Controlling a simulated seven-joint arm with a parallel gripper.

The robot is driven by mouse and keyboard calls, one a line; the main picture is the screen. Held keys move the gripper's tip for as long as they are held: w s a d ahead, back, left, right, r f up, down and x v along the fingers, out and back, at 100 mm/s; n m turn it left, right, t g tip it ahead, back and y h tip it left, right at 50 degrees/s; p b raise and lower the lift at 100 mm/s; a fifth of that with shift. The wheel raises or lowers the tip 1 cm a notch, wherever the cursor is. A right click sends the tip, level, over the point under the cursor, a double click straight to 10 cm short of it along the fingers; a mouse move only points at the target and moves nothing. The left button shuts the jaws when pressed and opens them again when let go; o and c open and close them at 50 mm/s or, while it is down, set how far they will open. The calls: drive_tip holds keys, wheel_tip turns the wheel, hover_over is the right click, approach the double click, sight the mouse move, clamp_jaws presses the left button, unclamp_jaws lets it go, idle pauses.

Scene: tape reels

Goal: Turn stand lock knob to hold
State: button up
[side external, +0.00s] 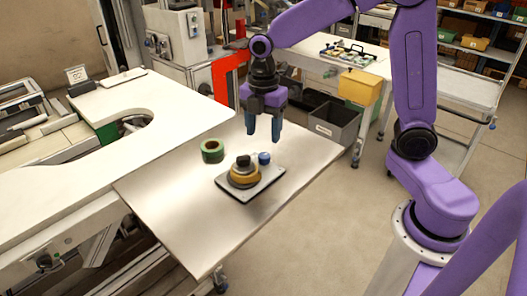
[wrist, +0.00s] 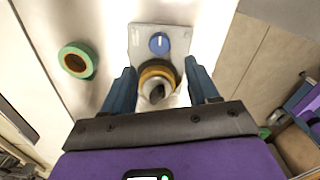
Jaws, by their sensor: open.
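The stand (side external: 262,191) is a flat, light plate on the metal table. A yellow and dark reel assembly with a black top (side external: 244,172) sits on it; it also shows in the wrist view (wrist: 157,76). The blue lock knob (side external: 264,157) is beside the reel on the same plate. In the wrist view the knob (wrist: 159,43) shows a pale pointer line, roughly along the plate's length. My gripper (side external: 263,138) is open and empty, pointing down above the table, apart from the stand. In the wrist view its fingers (wrist: 162,90) show on either side of the reel.
A green tape roll (side external: 212,151) lies left of the stand; it also shows in the wrist view (wrist: 77,60). The metal table (side external: 215,235) is otherwise clear. A white machine counter (side external: 150,130) adjoins at left. A grey bin (side external: 334,122) stands beyond the table.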

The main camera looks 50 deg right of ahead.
sight(263, 156)
wheel_tip(263, 156, down, 7)
drive_tip(key=shift+f, duration=0.15)
idle(0.4)
drive_tip(key=c, duration=1)
drive_tip(key=shift+c, duration=0.2)
